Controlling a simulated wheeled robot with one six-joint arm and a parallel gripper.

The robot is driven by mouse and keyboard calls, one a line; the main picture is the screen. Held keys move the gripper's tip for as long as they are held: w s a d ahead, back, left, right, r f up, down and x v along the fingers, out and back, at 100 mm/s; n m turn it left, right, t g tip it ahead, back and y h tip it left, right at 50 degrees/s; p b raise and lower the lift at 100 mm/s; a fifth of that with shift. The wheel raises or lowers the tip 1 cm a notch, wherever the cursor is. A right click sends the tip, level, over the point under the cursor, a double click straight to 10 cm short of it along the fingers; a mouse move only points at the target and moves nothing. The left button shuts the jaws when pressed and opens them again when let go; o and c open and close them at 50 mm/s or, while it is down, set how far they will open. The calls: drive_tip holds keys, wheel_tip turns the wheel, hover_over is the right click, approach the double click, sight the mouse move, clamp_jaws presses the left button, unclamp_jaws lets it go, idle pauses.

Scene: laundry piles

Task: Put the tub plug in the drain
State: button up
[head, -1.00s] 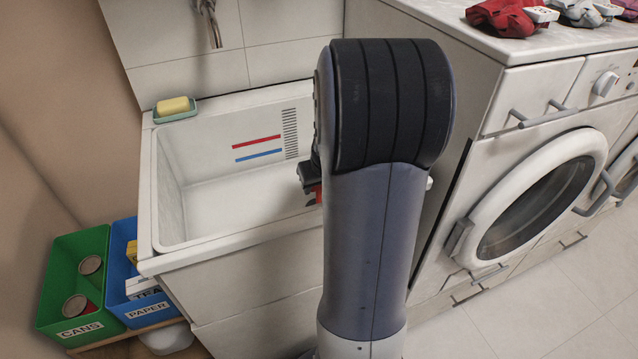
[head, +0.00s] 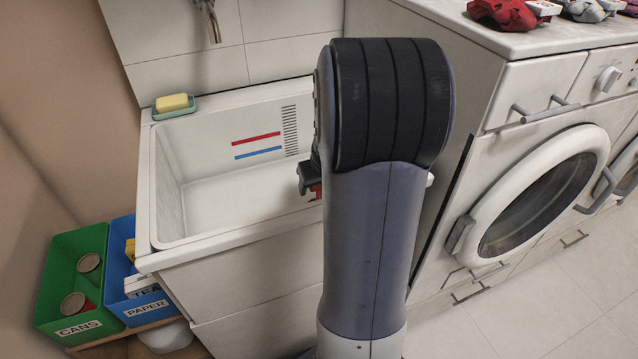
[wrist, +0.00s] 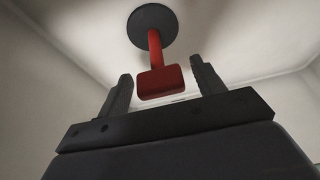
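The tub plug shows in the wrist view as a dark round disc (wrist: 152,26) with a red stem and a red block handle (wrist: 160,82). My gripper (wrist: 163,86) is open, with one finger on each side of the red handle and a small gap on both sides. In the head view, my gripper shows only in part as a dark piece (head: 307,178) inside the white tub (head: 200,250), with a bit of red beside it. My arm hides the right part of the tub. I cannot see the drain.
A yellow soap on a green dish (head: 176,112) sits on the tub's back left corner. A tap (head: 210,22) hangs above. Green (head: 60,290) and blue (head: 125,262) bins stand left of the tub. A washing machine (head: 530,200) with laundry on top stands to the right.

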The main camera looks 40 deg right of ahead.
drive_tip(key=shift+o, duration=0.3)
wheel_tip(320, 180, up, 10)
drive_tip(key=shift+p, duration=1.05)
wheel_tip(320, 180, down, 10)
drive_tip(key=shift+r+b, duration=0.1)
drive_tip(key=shift+b, duration=1)
drive_tip(key=shift+r+p, duration=0.4)
drive_tip(key=shift+p, duration=0.1)
drive_tip(key=shift+f, duration=0.15)
